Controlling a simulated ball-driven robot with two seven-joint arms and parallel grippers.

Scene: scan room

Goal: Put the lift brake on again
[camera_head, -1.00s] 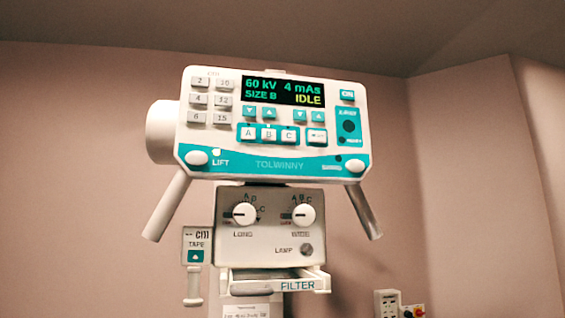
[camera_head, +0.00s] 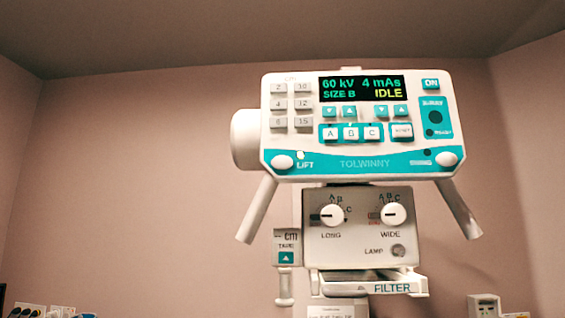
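The X-ray head's control panel (camera_head: 350,172) stands right of centre, with a teal band along its lower edge. A white oval knob (camera_head: 283,162) sits at the band's left end beside the word LIFT, with a small pale round spot (camera_head: 300,154) just above that word. A second white oval knob (camera_head: 447,159) sits at the right end; its label is too small to read. The display (camera_head: 361,88) reads 60 kV, 4 mAs, SIZE B, IDLE. Neither of my grippers is in view.
Below hangs a box with LONG (camera_head: 332,215) and WIDE (camera_head: 394,214) dials, a LAMP button (camera_head: 398,251) and a FILTER drawer (camera_head: 400,287). A tape unit (camera_head: 286,248) hangs at its left. A small wall box (camera_head: 484,305) shows lower right. Space left of the head looks clear.

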